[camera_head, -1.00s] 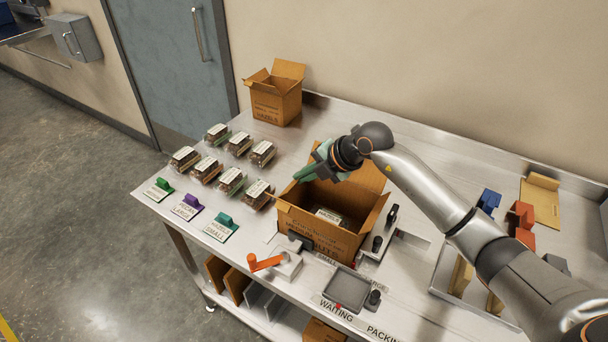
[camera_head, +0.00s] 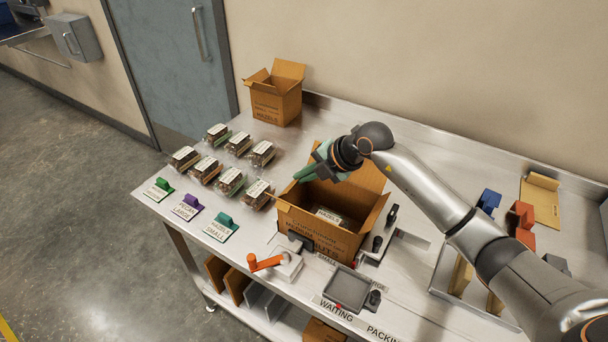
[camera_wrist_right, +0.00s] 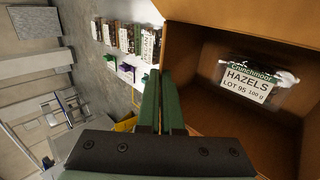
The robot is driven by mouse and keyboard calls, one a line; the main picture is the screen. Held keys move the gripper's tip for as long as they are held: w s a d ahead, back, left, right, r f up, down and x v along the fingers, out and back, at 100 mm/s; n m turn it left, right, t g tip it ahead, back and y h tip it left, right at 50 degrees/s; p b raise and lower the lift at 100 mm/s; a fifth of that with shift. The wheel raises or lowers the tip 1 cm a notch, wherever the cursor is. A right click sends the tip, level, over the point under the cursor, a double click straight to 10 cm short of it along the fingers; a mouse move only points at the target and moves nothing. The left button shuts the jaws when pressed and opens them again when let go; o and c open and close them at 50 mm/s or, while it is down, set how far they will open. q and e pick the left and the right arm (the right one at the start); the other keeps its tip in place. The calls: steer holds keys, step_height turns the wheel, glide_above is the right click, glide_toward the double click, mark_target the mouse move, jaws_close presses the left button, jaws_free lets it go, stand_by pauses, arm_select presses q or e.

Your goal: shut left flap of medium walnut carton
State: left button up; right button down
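The medium walnut carton (camera_head: 315,232) stands open on the bench, its printed front only partly legible. The back flap (camera_head: 368,176) stands up, and the right flap (camera_head: 377,211) is also open. My right gripper (camera_head: 305,174) is above the carton's back left corner. In the right wrist view its green fingers (camera_wrist_right: 161,100) are together, with nothing visible between them. My left gripper is not in view.
A second open carton (camera_head: 276,101) is at the back. An orange-handled device (camera_head: 267,263) and a grey tray (camera_head: 349,290) sit close in front.

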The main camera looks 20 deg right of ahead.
steer(key=t+y+b, duration=0.1)
steer(key=b, duration=0.1)
steer(key=f+t+y+b, duration=0.1)
steer(key=t+b, duration=0.1)
steer(key=b, duration=0.1)
steer(key=s+f+t+y+b, duration=0.1)
steer(key=b, duration=0.2)
steer(key=shift+d+y, duration=0.3)
steer(key=shift+d, duration=0.05)
steer(key=c, duration=1.1)
jaws_free()
steer(key=shift+o, duration=0.2)
steer(key=b+v, duration=0.1)
steer(key=v, duration=1.1)
steer(key=shift+s, duration=0.35)
steer(key=shift+d, duration=0.1)
